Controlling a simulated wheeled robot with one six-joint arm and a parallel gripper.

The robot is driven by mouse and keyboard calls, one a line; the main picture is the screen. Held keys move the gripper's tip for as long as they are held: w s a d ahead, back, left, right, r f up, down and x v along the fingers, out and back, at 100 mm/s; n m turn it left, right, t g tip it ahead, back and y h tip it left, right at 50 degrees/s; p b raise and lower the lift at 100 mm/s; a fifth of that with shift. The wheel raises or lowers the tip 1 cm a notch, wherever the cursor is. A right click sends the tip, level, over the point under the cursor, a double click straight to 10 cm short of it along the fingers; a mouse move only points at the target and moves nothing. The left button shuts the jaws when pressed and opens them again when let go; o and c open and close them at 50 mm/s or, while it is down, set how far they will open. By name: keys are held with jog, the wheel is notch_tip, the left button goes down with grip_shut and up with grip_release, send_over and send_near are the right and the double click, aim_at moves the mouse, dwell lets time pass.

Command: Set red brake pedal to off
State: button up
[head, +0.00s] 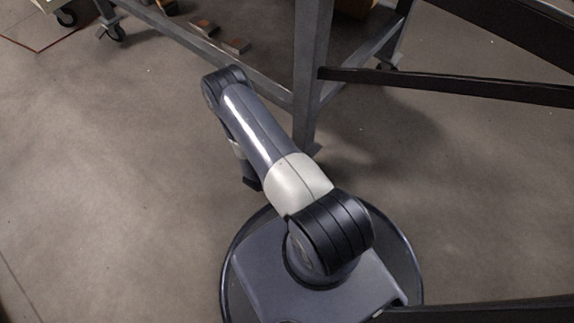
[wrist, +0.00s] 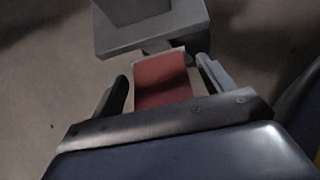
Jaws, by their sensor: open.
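The red brake pedal (wrist: 162,88) shows in the wrist view as a flat red piece just below a grey metal block (wrist: 150,28). My gripper (wrist: 162,70) is open, with one dark finger on each side of the pedal. A gap shows between the pedal and each finger, and I cannot tell whether anything touches it. The near end of the pedal is hidden by the gripper body. In the head view my arm reaches down beside the grey post, and the pedal is not visible there.
A grey frame post (head: 308,85) stands close to the right of my arm. Black bars (head: 450,86) cross at the upper right. Several small blocks (head: 236,46) lie beneath the frame. The concrete floor (head: 110,180) on the left is clear.

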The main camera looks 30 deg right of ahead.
jog(key=p+v, duration=0.3)
jog(key=v, duration=0.7)
jog(key=shift+a+r, duration=0.25)
jog(key=shift+r, duration=0.05)
jog(key=shift+s, duration=0.1)
jog(key=b+x, duration=0.3)
jog(key=x, duration=0.8)
jog(key=shift+a+f, duration=0.1)
